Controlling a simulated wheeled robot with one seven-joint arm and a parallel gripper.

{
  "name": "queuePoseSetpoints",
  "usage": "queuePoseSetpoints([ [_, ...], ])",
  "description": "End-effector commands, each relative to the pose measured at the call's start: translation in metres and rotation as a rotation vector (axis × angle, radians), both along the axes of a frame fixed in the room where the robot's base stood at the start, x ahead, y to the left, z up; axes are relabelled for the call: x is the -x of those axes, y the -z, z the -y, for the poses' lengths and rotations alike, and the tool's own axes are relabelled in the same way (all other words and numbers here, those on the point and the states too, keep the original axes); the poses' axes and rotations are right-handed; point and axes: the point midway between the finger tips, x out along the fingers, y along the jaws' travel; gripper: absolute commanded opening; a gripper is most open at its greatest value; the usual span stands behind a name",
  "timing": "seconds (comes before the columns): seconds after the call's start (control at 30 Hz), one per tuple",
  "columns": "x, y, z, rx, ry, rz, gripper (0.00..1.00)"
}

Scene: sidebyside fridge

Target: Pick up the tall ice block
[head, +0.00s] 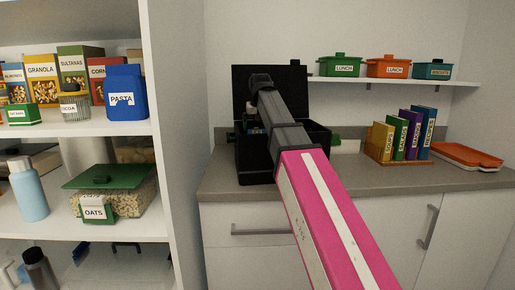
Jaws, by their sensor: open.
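An open black box (256,160) with its lid raised at the back stands on the grey counter. My gripper (252,110) hangs from the wrist at the far end of my arm, over or inside this box. It is open, and its fingers are mostly hidden by the arm and the box. No tall ice block can be made out; the box's inside is largely hidden by its front wall and my arm. A small patch of blue and white shows just inside the box, too small to identify.
A wall shelf (455,82) with lunch boxes hangs above the counter (350,177). Labelled books (409,136) and an orange tray (466,155) sit to the right. A tall white shelf unit (176,140) with food boxes stands close on the left.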

Motion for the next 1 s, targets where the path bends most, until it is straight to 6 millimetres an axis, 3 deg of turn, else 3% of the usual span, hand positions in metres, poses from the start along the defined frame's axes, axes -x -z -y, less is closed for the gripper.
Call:
queuePoseSetpoints([
  [0.3, -0.008, 0.039, -0.001, 0.000, 0.001, -0.001, 1.00],
  [0.57, -0.010, 0.043, -0.001, 0.000, 0.001, 0.000, 1.00],
  [0.6, -0.010, 0.043, -0.001, 0.000, 0.001, 0.000, 0.94],
  [0.77, -0.010, 0.043, -0.001, 0.000, 0.001, 0.000, 0.41],
  [1.0, -0.010, 0.042, -0.001, 0.000, 0.001, 0.001, 0.39],
])
